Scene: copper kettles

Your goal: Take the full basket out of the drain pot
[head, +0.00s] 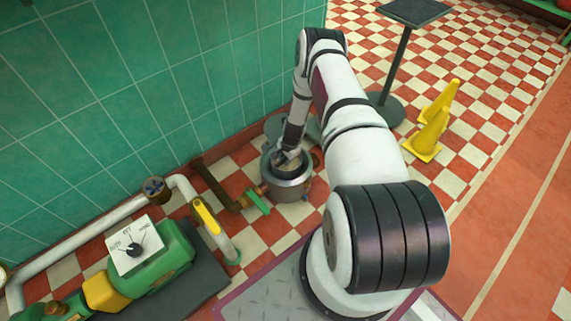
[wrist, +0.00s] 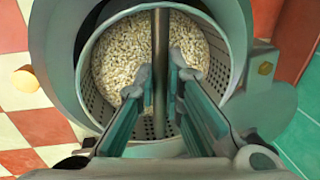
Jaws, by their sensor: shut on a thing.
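The drain pot (head: 292,188) is a round metal vessel on the checkered floor by the green wall. In the wrist view its wide grey rim (wrist: 62,50) surrounds the basket. The perforated metal basket (wrist: 97,103) sits inside the pot and holds many pale, grain-like pieces (wrist: 120,55). A dark upright bar (wrist: 160,60) crosses over the middle of the basket. My gripper (wrist: 160,80) reaches down over the basket with its two fingers closed on this bar. In the head view my gripper (head: 287,157) is at the pot's mouth, and the fingertips are hard to make out.
A brown pipe (head: 217,184) and a green valve handle (head: 257,202) are left of the pot. A green pump with a dial box (head: 140,246) stands at the lower left. Yellow cones (head: 430,135) and a stand (head: 393,75) are to the right. A round lid-like part (wrist: 262,108) sits beside the pot.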

